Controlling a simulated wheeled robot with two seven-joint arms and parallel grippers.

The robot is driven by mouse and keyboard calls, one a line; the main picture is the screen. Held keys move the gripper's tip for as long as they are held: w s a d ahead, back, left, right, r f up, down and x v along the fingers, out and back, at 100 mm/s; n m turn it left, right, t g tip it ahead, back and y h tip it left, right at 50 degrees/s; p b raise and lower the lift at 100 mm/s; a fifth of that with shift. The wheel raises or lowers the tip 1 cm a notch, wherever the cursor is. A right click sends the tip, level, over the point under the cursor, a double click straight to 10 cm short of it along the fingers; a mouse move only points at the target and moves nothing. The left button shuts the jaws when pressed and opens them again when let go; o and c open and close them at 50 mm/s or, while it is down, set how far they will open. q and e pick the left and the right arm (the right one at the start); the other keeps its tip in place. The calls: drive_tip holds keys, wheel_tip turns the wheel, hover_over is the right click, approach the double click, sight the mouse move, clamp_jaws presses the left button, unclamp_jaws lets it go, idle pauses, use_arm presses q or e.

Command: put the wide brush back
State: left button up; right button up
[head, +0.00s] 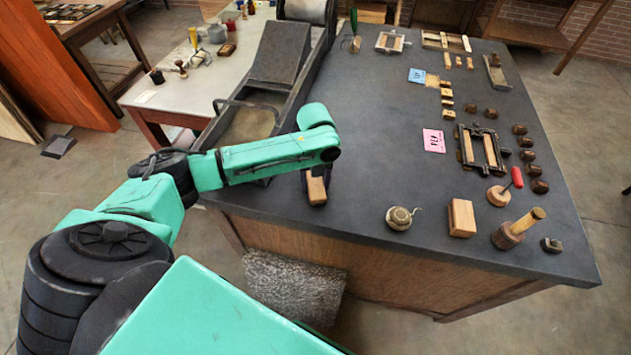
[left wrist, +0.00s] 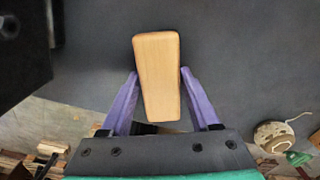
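A light wooden block-shaped piece, which looks like the wide brush (head: 316,189), is at the near left edge of the dark table top. It fills the middle of the left wrist view (left wrist: 158,75); no bristles can be made out. My left gripper (left wrist: 159,72) has its purple fingers against both sides of it. In the head view my left forearm hides most of that gripper. I cannot tell whether the piece touches the table. My right gripper is in neither view.
A large press (head: 283,52) is at the back left. The table's middle is clear.

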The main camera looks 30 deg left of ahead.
sight(315, 182)
use_arm(q)
drive_tip(key=shift+o, duration=0.9)
wheel_tip(315, 182, up, 12)
drive_tip(key=b, duration=0.1)
drive_tip(key=shift+r+b, duration=0.15)
drive_tip(key=shift+b, duration=0.25)
